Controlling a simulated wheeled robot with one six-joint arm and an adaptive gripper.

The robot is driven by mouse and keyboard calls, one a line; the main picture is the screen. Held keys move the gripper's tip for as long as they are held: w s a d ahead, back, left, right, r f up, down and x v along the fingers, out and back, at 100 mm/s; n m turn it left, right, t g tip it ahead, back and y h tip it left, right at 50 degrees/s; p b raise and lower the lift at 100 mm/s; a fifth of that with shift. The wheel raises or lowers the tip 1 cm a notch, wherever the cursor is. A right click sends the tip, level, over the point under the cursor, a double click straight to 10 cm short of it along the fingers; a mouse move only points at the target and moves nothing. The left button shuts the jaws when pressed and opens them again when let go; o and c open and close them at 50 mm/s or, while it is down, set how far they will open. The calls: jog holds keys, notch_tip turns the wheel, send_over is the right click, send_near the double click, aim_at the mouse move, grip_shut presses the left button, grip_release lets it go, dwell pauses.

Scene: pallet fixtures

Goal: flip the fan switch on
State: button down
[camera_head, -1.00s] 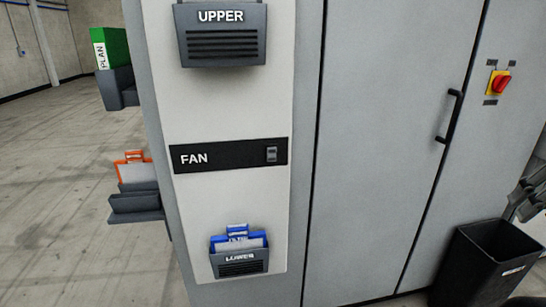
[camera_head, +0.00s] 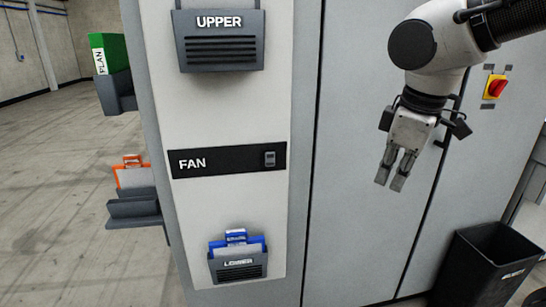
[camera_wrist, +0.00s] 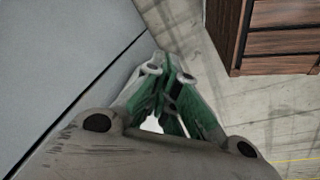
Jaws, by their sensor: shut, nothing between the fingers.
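The fan switch (camera_head: 269,158) is a small rocker at the right end of a black strip labelled FAN (camera_head: 215,160). The strip is on the pale front panel of a grey cabinet. Which way the rocker is set is too small to tell. My gripper (camera_head: 391,185) is in front of the cabinet doors, right of the switch and a little lower, clear of it. It points down, shut and empty. In the wrist view my gripper (camera_wrist: 172,85) shows its fingers together, and the switch is not in that view.
A holder marked UPPER (camera_head: 220,40) is above the strip, and one marked LOWER (camera_head: 238,266) with blue-edged contents is below. A door handle (camera_head: 437,135), a red and yellow knob (camera_head: 495,87) and a black bin (camera_head: 490,262) are at right. A wooden drawer unit (camera_wrist: 275,35) shows in the wrist view.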

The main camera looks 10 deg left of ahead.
aim_at(273, 156)
jog(key=w+a+r+n+t, duration=0.1)
jog(key=a+r+n, duration=0.2)
jog(key=a+n, duration=0.7)
jog(key=w+a+r+n+t, duration=0.1)
jog(key=a+r+n, duration=0.2)
jog(key=a+n, duration=0.8)
jog(key=n, duration=0.6)
jog(key=shift+r+y, duration=0.15)
jog(key=shift+y, duration=0.25)
jog(key=w+f, duration=0.2)
jog(key=f, duration=0.1)
jog(key=w+a+f, duration=0.1)
jog(key=w+f, duration=0.1)
jog(key=f, duration=0.1)
jog(key=w+a+f, duration=0.1)
jog(key=w+f, duration=0.1)
jog(key=f, duration=0.1)
jog(key=shift+w+a, duration=0.2)
jog(key=shift+w, duration=0.05)
jog(key=shift+w+a+r, duration=0.15)
jog(key=shift+w, duration=0.3)
